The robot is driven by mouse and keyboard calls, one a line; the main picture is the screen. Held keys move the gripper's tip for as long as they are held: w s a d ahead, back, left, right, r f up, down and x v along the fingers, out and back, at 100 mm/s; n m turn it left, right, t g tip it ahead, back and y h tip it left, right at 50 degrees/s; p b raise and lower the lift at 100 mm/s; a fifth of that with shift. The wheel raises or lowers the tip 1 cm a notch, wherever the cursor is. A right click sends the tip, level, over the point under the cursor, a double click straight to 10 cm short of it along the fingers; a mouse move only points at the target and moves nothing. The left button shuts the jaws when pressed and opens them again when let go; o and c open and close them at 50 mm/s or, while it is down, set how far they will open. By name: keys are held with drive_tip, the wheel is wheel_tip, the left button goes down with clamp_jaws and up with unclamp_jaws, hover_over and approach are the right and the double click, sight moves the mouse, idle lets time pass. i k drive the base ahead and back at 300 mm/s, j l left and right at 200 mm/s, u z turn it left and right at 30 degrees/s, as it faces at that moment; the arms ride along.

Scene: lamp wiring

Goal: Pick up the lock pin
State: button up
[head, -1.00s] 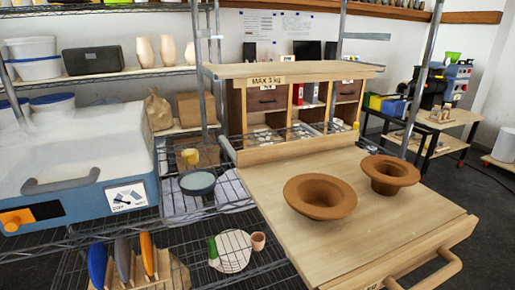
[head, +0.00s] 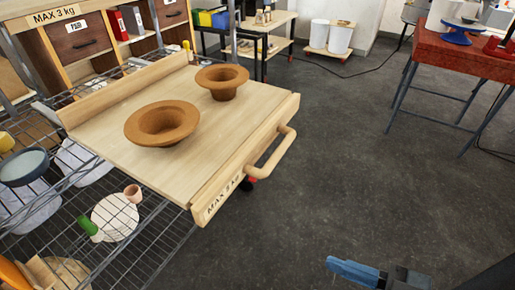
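I cannot make out a lock pin in the head view. My gripper (head: 368,271) shows in part at the bottom edge, right of centre, over the dark floor. A blue finger-like part and a dark grey body are visible. The rest is cut off by the frame, so I cannot tell whether it is open or shut. Nothing is seen in it. It is apart from the wooden tray shelf and the red table.
A wooden tray shelf (head: 110,148) with a handle (head: 272,155) holds two brown flared bowls (head: 162,124). A wire rack (head: 150,235) stands at left. A red table (head: 470,55) stands at upper right. The grey floor (head: 330,150) between them is clear.

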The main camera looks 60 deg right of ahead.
sight(186, 43)
drive_tip(key=i+l+z, duration=0.15)
drive_tip(key=l, duration=0.3)
drive_tip(key=i+l+z, duration=0.15)
drive_tip(key=l, duration=0.25)
drive_tip(key=i+l+z, duration=0.15)
drive_tip(key=l, duration=0.25)
drive_tip(key=i, duration=0.1)
